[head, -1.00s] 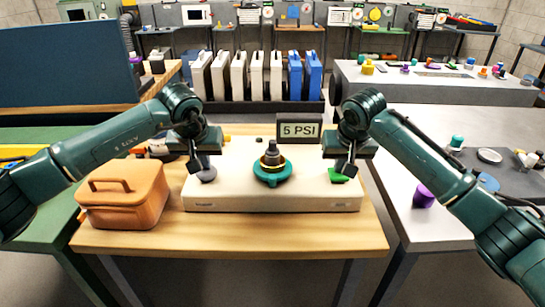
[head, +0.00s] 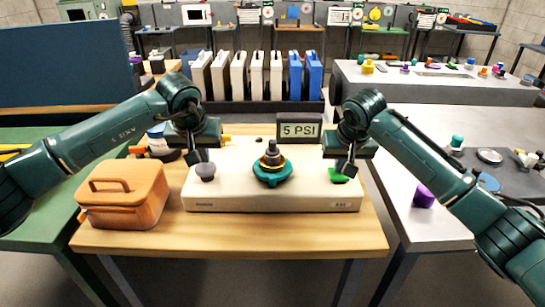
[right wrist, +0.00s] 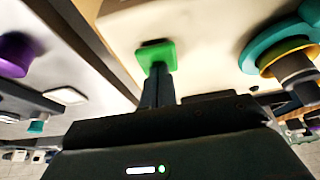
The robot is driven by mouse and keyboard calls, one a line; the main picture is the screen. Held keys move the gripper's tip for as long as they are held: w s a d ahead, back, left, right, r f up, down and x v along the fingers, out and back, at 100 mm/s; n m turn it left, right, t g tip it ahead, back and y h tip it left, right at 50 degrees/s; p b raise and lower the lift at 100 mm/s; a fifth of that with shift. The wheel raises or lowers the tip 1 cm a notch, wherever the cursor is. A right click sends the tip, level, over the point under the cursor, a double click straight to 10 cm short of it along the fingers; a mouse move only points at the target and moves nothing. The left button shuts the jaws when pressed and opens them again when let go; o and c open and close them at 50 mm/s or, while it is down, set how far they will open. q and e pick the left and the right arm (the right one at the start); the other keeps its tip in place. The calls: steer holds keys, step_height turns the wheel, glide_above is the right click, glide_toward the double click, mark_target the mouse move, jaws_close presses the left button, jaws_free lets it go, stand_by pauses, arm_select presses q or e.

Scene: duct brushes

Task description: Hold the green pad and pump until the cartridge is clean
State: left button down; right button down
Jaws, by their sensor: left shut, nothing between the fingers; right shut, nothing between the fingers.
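The cream bench unit (head: 310,198) stands on the wooden table. Its green pad (head: 339,175) is at the right; it also shows in the right wrist view (right wrist: 154,53). My right gripper (head: 347,170) is shut and empty, its fingertips down on the pad. A grey round knob (head: 205,173), apparently the pump button, is at the left. My left gripper (head: 198,160) is shut and empty just above it; contact is hard to tell. The cartridge (head: 272,158), dark with a gold ring, stands upright in a teal holder (head: 271,176) between them. The display (head: 299,130) reads 5 PSI.
A tan lidded box (head: 123,196) sits left of the unit, close under my left arm. Several white and blue upright cases (head: 258,75) stand behind. A grey table with a purple cup (head: 424,196) is at the right. The table's front strip is clear.

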arm_select(q)
steer(key=shift+f, duration=1.1)
steer(key=shift+r, duration=1.2)
step_height(320, 180, up, 7)
arm_select(e)
step_height(320, 180, up, 7)
stand_by(0.9)
